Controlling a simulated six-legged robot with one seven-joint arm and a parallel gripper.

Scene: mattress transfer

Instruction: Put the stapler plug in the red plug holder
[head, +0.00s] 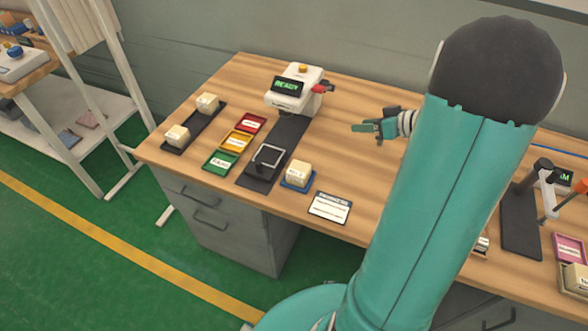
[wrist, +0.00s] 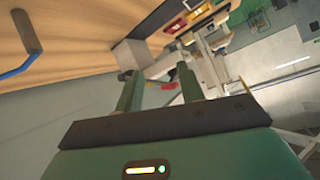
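I cannot make out a stapler plug for certain in either view. A small red part (head: 322,88) sticks out from the right side of the white machine (head: 295,88) whose display reads READY; whether it is the red plug holder I cannot tell. In the wrist view a small red part (wrist: 172,73) shows beyond my fingers. My gripper (head: 364,128) is right of the machine, above the bench and apart from it. In the wrist view my gripper (wrist: 160,88) has its two fingers apart, with nothing seen held between them.
Red (head: 250,123), yellow (head: 237,140) and green (head: 221,161) trays lie left of a dark mat. Cream blocks stand on a black tray (head: 190,128) and a blue pad (head: 287,183). A card (head: 329,208) lies near the front edge. A black stand (head: 518,228) is at right.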

